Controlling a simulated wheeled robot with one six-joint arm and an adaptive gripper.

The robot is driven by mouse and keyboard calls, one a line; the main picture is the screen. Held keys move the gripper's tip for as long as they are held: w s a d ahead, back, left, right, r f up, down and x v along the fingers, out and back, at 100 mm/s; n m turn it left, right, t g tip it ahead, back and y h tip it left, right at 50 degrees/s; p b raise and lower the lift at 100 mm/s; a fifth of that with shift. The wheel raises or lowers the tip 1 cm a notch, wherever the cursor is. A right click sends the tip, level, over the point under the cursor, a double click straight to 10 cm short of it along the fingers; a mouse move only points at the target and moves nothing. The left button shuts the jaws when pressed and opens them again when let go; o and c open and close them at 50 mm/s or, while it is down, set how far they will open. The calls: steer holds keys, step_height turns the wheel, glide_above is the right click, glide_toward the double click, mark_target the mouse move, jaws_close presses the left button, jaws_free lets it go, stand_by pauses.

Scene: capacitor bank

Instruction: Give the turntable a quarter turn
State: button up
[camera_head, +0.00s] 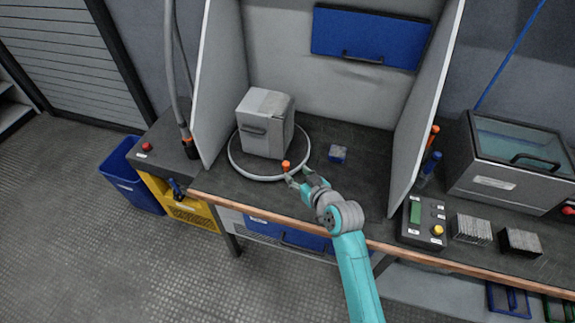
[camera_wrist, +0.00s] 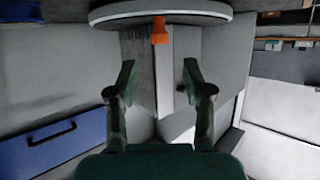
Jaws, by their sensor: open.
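The turntable (camera_head: 235,160) is a round dark plate with a pale rim on the bench, at centre left in the head view. A grey box-shaped unit with a handle (camera_head: 265,125) stands on it. An orange peg (camera_head: 286,165) stands at its front rim. My gripper (camera_head: 299,178) is open and empty just in front and right of the peg. In the wrist view, which looks upside down, the turntable's edge (camera_wrist: 160,17) is at the top. The peg (camera_wrist: 160,32) lies beyond the gap between my open fingertips (camera_wrist: 158,76), apart from both.
Pale partition panels (camera_head: 222,80) flank the bay on both sides. A control box (camera_head: 423,220) and a lidded case (camera_head: 510,165) stand further right.

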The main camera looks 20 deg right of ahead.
mark_target(286, 165)
steer(key=x, duration=0.7)
steer(key=shift+w+a+f, duration=0.1)
steer(key=shift+w, duration=0.25)
jaws_close()
